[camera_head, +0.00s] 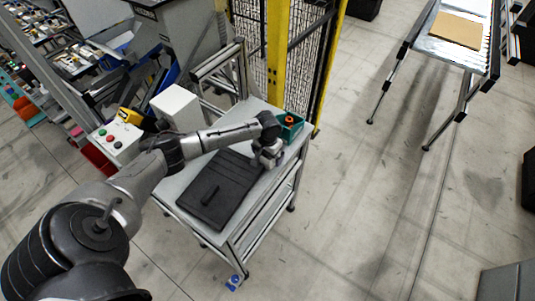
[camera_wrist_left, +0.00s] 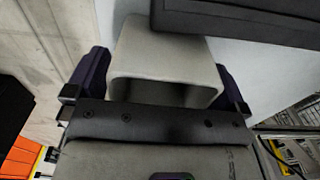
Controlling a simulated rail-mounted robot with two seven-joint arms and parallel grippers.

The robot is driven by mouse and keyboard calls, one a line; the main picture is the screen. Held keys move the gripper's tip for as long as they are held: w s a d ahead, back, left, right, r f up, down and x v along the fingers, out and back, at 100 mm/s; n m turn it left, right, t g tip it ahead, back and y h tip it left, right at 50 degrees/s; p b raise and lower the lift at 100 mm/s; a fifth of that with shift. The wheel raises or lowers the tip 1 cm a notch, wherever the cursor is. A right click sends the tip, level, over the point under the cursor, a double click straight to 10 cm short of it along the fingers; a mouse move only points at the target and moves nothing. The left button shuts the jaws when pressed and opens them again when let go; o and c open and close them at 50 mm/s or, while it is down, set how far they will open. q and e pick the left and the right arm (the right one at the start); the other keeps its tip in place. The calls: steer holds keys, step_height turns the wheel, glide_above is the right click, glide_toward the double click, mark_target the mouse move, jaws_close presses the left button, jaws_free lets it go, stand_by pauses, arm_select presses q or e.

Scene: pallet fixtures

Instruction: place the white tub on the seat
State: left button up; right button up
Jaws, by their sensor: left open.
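The white tub (camera_wrist_left: 165,50), pale grey-white with an open end facing the camera, lies between the two dark fingers of my left gripper (camera_wrist_left: 162,85) in the left wrist view. The fingers stand on either side of it and are open. In the head view my left gripper (camera_head: 268,155) is low over the right part of the cart top, beside the black fixture plate (camera_head: 226,174), and largely hides the tub. The plate's edge also shows in the left wrist view (camera_wrist_left: 240,22). I cannot clearly make out the seat. My right gripper is not in view.
A green bin (camera_head: 291,129) with an orange item stands behind the gripper on the cart (camera_head: 262,106). A white box (camera_head: 176,107) and a button panel (camera_head: 118,141) are at the left. A yellow post (camera_head: 278,50) and mesh fence rise behind.

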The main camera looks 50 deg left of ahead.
arm_select(q)
step_height(320, 180, up, 12)
steer(key=shift+r+p, duration=0.15)
steer(key=shift+p, duration=0.25)
stand_by(0.3)
steer(key=shift+w, duration=0.1)
stand_by(0.3)
